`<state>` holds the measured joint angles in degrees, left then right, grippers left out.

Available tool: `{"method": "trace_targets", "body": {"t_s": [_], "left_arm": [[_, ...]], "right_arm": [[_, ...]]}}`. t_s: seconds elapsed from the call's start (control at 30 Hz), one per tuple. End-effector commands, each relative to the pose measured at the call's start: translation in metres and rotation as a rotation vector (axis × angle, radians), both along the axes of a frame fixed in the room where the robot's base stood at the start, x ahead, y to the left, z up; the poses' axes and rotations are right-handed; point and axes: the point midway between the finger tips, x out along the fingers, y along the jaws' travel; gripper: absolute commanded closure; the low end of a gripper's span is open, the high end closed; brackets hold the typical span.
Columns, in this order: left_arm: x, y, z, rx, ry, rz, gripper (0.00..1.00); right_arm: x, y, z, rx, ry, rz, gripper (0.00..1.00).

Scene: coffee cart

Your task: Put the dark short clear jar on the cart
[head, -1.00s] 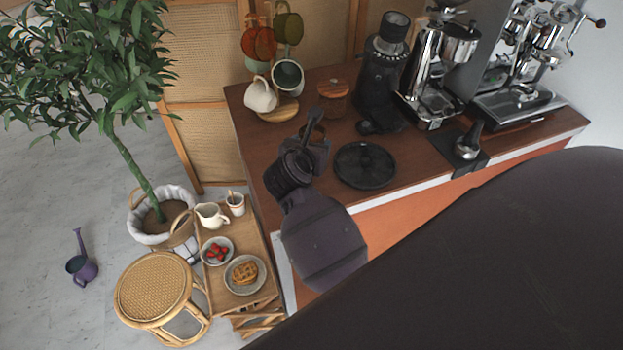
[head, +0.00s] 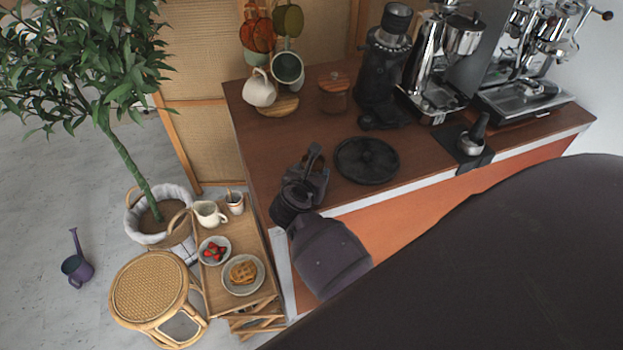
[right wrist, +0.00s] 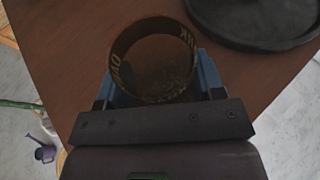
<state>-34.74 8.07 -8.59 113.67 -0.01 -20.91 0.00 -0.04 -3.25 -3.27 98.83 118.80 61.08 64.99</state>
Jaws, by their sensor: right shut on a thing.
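My right gripper (head: 315,165) is over the near left part of the brown wooden counter top (head: 285,135). In the right wrist view its blue fingers (right wrist: 158,82) are shut on a dark, short, see-through round jar (right wrist: 155,62) with light lettering on its wall. The jar's mouth faces the wrist camera, and brown shows through it. In the head view the jar is mostly hidden by the gripper. I cannot tell whether its base touches the counter. My left gripper is not in view.
A black round tray (head: 367,160) lies right of the gripper. Behind are a wooden-lidded jar (head: 333,92), a cream cup (head: 259,90), a black grinder (head: 385,65) and espresso machines. A small wooden tray table (head: 262,292) with food stands left of the counter, beside a rattan stool (head: 148,285).

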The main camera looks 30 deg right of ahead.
Motion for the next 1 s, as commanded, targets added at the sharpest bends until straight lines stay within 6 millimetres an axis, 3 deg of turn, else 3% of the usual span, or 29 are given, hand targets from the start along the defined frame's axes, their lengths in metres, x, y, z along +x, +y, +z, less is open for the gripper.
{"method": "trace_targets", "body": {"t_s": [0.4,0.43,0.6,1.0], "left_arm": [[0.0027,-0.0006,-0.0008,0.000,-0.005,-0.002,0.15],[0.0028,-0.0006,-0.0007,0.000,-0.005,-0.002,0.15],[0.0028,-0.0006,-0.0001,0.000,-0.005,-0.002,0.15],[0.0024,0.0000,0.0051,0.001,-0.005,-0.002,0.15]], "right_arm": [[0.0003,0.0001,-0.0037,0.000,-0.001,0.000,0.68],[0.0001,0.0000,-0.0043,0.000,0.000,0.000,0.37],[0.0001,0.0000,-0.0036,0.000,0.000,0.000,0.13],[-0.0032,0.0040,0.0023,0.002,0.002,0.000,0.13]]}}
